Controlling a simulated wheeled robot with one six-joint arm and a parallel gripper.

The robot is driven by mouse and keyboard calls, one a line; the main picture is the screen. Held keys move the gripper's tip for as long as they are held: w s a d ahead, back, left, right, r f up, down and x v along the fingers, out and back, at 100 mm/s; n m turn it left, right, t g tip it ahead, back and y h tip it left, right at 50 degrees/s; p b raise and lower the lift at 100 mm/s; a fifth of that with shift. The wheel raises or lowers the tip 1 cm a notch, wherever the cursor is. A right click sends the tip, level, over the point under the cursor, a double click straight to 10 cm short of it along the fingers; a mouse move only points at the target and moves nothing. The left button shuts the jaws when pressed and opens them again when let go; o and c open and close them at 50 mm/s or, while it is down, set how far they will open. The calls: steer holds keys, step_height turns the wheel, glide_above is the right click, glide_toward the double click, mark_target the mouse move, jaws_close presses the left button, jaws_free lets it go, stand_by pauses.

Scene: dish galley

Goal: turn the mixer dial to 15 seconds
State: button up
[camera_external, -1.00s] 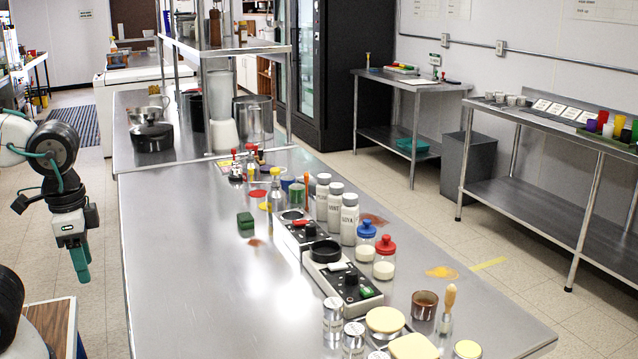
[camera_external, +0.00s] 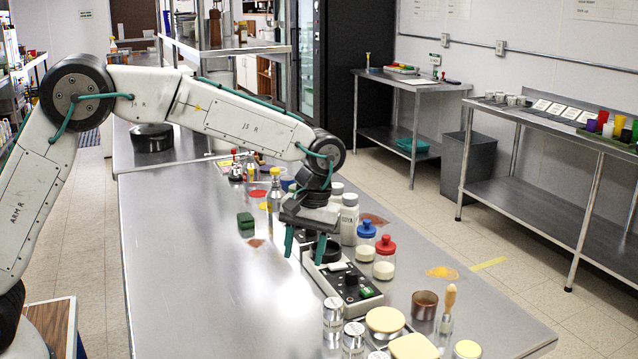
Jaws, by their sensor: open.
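A long white and black device (camera_external: 310,262) lies on the steel counter, with a black control panel at its near end. The panel carries a small dark knob (camera_external: 351,277) and a green switch (camera_external: 365,291). A round black part (camera_external: 330,252) sits just behind the panel. Which part is the mixer dial, and any seconds marks, are too small to tell. My gripper (camera_external: 304,253) points down over the device, its two green fingers apart, one at the left side and one by the round black part. It holds nothing visible. My gripper hides the device's far part.
White bottles (camera_external: 349,220) and jars with blue (camera_external: 366,229) and red (camera_external: 385,245) lids stand close on the right. Metal shakers (camera_external: 333,312), a yellow-lidded tub (camera_external: 385,320) and a copper cup (camera_external: 424,304) stand in front. The counter's left side (camera_external: 190,270) is clear.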

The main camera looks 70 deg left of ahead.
mark_target(352, 271)
steer(key=w+n, duration=0.1)
steer(key=w, duration=0.2)
steer(key=w+f+n, duration=0.1)
steer(key=w+n, duration=0.1)
steer(key=w, duration=0.1)
steer(key=w+f+n, duration=0.1)
steer(key=w+n, duration=0.1)
steer(key=w, duration=0.1)
steer(key=shift+w+d+f+t, duration=0.15)
steer(key=shift+w+d+t, duration=0.1)
steer(key=shift+t, duration=0.15)
steer(key=w+r+n, duration=0.2)
steer(key=r+n, duration=0.1)
steer(key=shift+t, duration=0.4)
steer(key=shift+n, duration=0.5)
steer(key=shift+f+n, duration=0.25)
steer(key=shift+n, duration=0.15)
steer(key=f, duration=0.7)
steer(key=shift+s+f, duration=0.15)
steer(key=shift+s, duration=0.1)
steer(key=c, duration=1)
